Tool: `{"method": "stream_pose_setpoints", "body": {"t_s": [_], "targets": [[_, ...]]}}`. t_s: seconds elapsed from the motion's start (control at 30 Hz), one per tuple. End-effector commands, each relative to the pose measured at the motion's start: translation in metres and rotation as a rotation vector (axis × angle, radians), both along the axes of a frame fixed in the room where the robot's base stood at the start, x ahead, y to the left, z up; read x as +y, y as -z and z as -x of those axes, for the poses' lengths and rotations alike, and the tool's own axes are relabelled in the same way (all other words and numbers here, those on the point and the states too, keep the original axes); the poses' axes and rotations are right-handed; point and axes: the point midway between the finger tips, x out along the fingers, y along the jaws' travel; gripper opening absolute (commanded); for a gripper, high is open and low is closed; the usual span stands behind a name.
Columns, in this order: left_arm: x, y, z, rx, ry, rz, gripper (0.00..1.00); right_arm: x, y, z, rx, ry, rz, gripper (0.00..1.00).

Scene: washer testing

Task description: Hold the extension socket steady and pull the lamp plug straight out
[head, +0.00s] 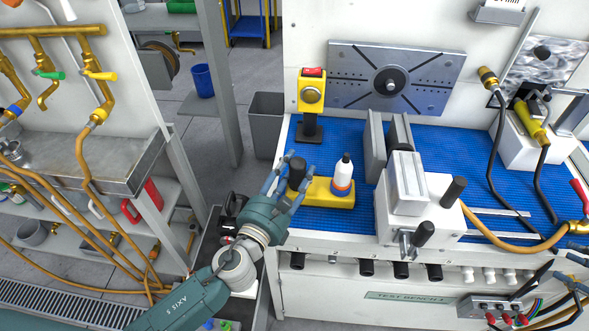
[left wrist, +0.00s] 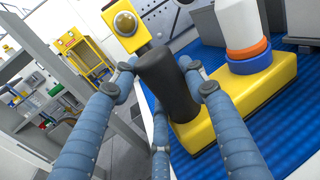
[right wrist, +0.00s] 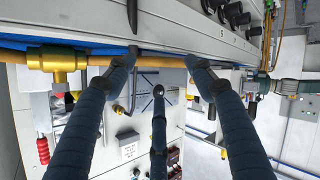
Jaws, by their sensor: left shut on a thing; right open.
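At the right of the bench in the head view, a yellow cylindrical connector (head: 532,120) sits tilted where black cables (head: 543,180) run. I cannot tell which part is the extension socket and which the lamp plug. My left gripper (head: 287,168) is shut on a black cylinder (left wrist: 168,85) that stands upright on a yellow base (left wrist: 268,92). My right gripper (right wrist: 160,75) is open and empty, low at the bench's right front; the head view shows only part of it at the right edge.
A white bottle with orange and blue rings (head: 342,177) stands on the yellow base beside the black cylinder. A grey vise (head: 408,190) occupies the bench centre. A yellow push-button box (head: 312,92) stands behind. Brown hose (head: 500,243) crosses the right front. Blue matting between is partly clear.

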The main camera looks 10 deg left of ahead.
Motion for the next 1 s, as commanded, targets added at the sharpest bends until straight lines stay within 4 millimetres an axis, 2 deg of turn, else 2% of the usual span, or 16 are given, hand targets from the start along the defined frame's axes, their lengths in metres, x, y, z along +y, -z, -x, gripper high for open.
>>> {"method": "stream_pose_setpoints", "body": {"t_s": [0.03, 0.27, 0.47, 0.6, 0.77, 1.0], "targets": [[0.000, -0.002, 0.000, -0.003, 0.001, 0.002, 0.00, 0.019, -0.001, -0.015, -0.044, -0.049, 0.000, 0.54], [0.000, -0.003, 0.000, -0.004, 0.001, 0.003, 0.00, 0.080, -0.023, -0.069, -0.237, -0.271, 0.096, 0.54], [0.000, -0.003, 0.000, -0.004, 0.001, 0.003, 0.00, 0.143, -0.066, -0.130, -0.471, -0.508, 0.254, 0.54], [0.000, -0.003, 0.000, -0.004, 0.001, 0.003, 0.00, 0.181, -0.108, -0.171, -0.644, -0.665, 0.405, 0.54], [0.000, -0.003, 0.000, -0.004, 0.000, 0.002, 0.00, 0.217, -0.165, -0.213, -0.834, -0.821, 0.610, 0.54], [0.000, -0.003, -0.001, -0.004, 0.000, 0.002, 0.00, 0.256, -0.267, -0.262, -1.082, -0.999, 0.964, 0.54]]}}
